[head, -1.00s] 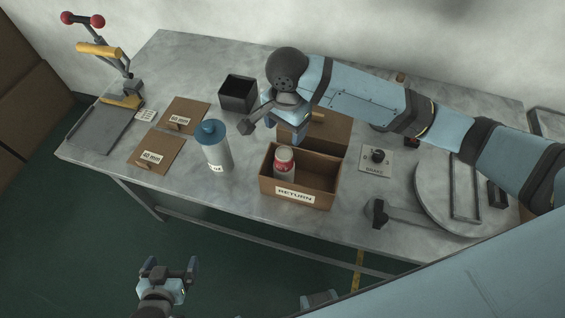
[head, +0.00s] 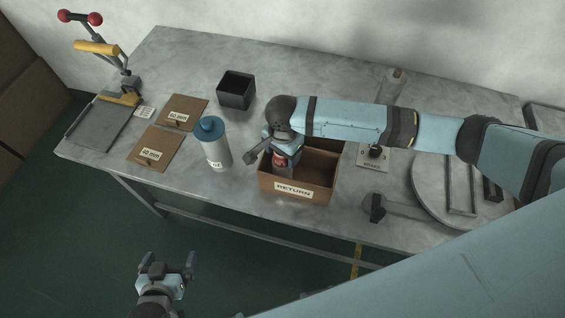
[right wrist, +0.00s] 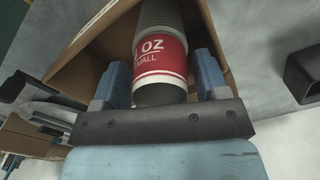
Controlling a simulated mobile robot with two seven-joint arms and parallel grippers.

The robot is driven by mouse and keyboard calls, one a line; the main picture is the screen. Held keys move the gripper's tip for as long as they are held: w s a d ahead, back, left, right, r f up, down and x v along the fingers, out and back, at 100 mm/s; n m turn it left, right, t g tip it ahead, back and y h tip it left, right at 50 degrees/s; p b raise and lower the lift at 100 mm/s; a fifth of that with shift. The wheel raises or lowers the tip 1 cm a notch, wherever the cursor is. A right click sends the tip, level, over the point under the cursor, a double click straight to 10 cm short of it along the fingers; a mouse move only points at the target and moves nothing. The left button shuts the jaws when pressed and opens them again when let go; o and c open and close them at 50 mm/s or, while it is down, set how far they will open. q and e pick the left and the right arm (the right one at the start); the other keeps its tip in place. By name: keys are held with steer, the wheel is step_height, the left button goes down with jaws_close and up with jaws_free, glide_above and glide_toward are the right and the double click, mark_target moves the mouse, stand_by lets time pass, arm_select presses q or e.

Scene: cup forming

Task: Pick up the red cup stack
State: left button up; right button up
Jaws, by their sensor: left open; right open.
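The red cup stack (head: 280,161) stands in the left part of the brown RETURN box (head: 295,193). In the right wrist view the red cup stack (right wrist: 160,53) shows a red band with white "OZ" lettering and white and grey parts. My right gripper (head: 283,150) is over that box, partly covering the stack in the head view. In the right wrist view its two blue fingers stand apart on either side of the stack; contact cannot be told. My left gripper (head: 167,263) is open and empty, away from the table, over the green floor.
A grey bottle with a blue cap (head: 214,142) stands just left of the box. A black open bin (head: 236,90) is behind it. Brown labelled boards (head: 153,150) and a lever press (head: 121,97) are further left. A round plate (head: 425,185) is at the right.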

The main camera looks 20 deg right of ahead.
steer(key=shift+f, duration=0.4)
steer(key=c, duration=0.9)
steer(key=shift+r, duration=0.15)
steer(key=shift+c, duration=0.2)
